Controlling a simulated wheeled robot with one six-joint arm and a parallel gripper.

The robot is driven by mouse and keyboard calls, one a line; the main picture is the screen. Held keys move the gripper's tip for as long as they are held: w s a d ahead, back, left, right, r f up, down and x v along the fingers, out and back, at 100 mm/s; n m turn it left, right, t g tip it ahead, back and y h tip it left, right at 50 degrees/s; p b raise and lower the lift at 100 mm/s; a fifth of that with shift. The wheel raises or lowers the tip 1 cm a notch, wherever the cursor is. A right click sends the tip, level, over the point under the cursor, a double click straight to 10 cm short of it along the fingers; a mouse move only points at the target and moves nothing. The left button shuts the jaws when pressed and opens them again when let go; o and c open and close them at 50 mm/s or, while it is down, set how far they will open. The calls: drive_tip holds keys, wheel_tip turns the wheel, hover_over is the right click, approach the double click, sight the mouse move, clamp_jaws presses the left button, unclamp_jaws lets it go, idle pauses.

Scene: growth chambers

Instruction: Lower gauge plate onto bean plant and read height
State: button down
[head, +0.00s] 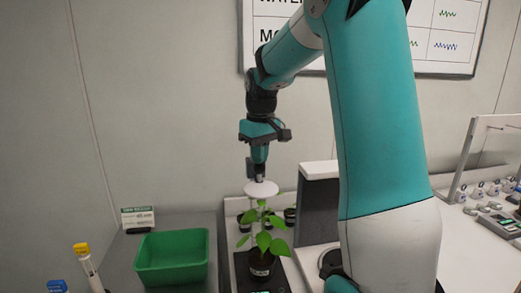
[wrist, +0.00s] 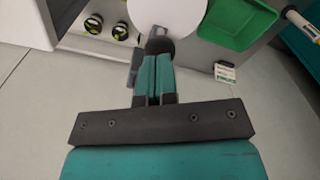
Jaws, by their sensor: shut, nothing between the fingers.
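The bean plant (head: 263,240) stands upright in a black pot (head: 260,267) on a dark base at the bottom centre of the head view. The gauge plate, a white disc (head: 262,188), is level just above its top leaves; I cannot tell whether it touches them. My gripper (head: 260,178) points down directly above the disc. In the wrist view the gripper (wrist: 158,42) is shut, with its tips at the edge of the white disc (wrist: 168,14). A small grey piece shows at the tips. The disc hides the plant in the wrist view.
A green bin (head: 172,258) stands left of the plant, with a label card (head: 137,217) behind it. A yellow-capped tube (head: 87,262) stands at the far left. Small pots (head: 290,214) are behind the plant. A grey and white housing (head: 318,205) rises close on the right.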

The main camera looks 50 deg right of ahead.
idle(0.4)
drive_tip(key=shift+r+p, duration=3.15)
drive_tip(key=shift+r, duration=0.3)
drive_tip(key=shift+a+f, duration=0.15)
drive_tip(key=shift+a, duration=0.15)
drive_tip(key=s+a+f+n+b, duration=0.2)
drive_tip(key=a+f+n+b, duration=0.15)
drive_tip(key=a, duration=0.85)
drive_tip(key=s+a+f+n+y+b, duration=0.2)
drive_tip(key=s+a+f+b, duration=0.1)
drive_tip(key=s+a, duration=0.6)
drive_tip(key=s+a+f+n+y+b, duration=0.2)
drive_tip(key=s+a+f, duration=0.3)
drive_tip(key=s+a, duration=0.3)
drive_tip(key=a+n+b, duration=0.1)
drive_tip(key=a, duration=0.3)
drive_tip(key=shift+s+f+g+b, duration=0.3)
drive_tip(key=shift+s+f+b, duration=0.05)
drive_tip(key=shift+f+b, duration=0.05)
